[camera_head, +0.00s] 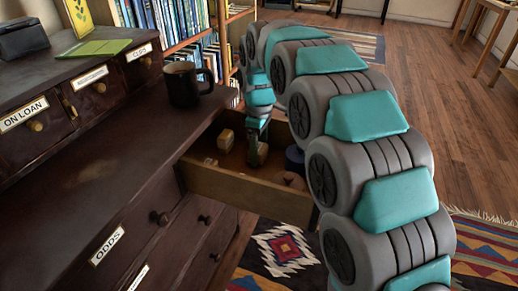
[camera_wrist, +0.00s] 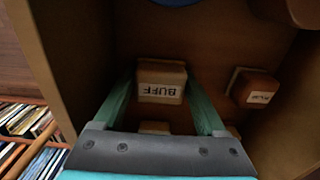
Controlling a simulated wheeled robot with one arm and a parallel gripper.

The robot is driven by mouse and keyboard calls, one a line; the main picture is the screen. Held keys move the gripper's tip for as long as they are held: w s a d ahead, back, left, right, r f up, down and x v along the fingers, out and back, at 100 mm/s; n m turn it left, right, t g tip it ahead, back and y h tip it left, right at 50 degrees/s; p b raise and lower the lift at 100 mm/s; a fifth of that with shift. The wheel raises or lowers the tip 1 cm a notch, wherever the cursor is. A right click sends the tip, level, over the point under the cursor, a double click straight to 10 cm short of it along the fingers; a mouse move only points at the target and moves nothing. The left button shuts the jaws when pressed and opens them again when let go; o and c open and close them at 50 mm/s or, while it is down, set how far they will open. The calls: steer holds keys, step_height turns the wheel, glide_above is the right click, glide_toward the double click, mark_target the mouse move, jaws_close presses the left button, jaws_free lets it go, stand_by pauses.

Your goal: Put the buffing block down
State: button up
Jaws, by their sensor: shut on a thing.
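The buffing block (camera_wrist: 161,82) is a tan block with a white label reading BUFF, upside down in the wrist view. My gripper (camera_wrist: 164,92) has its two teal fingers on either side of it and is shut on it. In the head view my gripper (camera_head: 257,143) reaches down into the open drawer (camera_head: 240,192) of the dark desk. The block is hard to make out there, and I cannot tell whether it touches the drawer floor.
Another tan block (camera_head: 226,140) lies left of my gripper in the drawer. A labelled brown block (camera_wrist: 253,88) and a dark blue round thing (camera_head: 294,158) are also inside. A dark mug (camera_head: 184,84) stands on the desk (camera_head: 90,170) above. Bookshelves (camera_head: 205,55) stand behind.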

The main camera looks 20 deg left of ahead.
mark_target(259, 147)
steer(key=shift+f, duration=0.25)
steer(key=o, duration=1.1)
steer(key=shift+f, duration=0.1)
steer(key=shift+o, duration=1.1)
steer(key=shift+f, duration=0.15)
step_height(259, 147, up, 12)
steer(key=shift+w+f, duration=0.1)
steer(key=shift+r, duration=0.6)
